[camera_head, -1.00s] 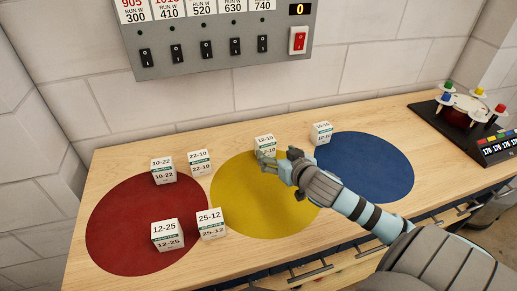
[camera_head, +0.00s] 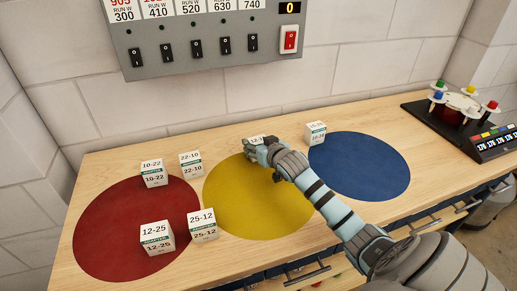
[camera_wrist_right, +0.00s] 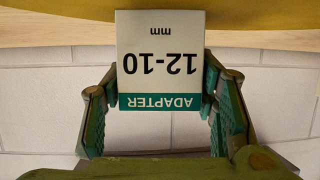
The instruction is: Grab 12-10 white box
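The white 12-10 box (camera_head: 257,140) stands at the back edge of the yellow circle, mostly hidden behind my right gripper (camera_head: 260,151) in the head view. In the right wrist view the box (camera_wrist_right: 160,60) is upside down, its label and green ADAPTER band facing the camera. It sits between the two fingers of my right gripper (camera_wrist_right: 160,75), one on each side. The fingertips are at or very near its sides; whether they press on it I cannot tell. My left gripper is not in view.
White boxes 10-22 (camera_head: 154,174), 22-10 (camera_head: 191,165), 12-25 (camera_head: 157,238) and 25-12 (camera_head: 203,226) stand at left around the red circle (camera_head: 100,235). Another white box (camera_head: 315,133) stands by the blue circle (camera_head: 370,170). A switch panel (camera_head: 205,45) is on the wall.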

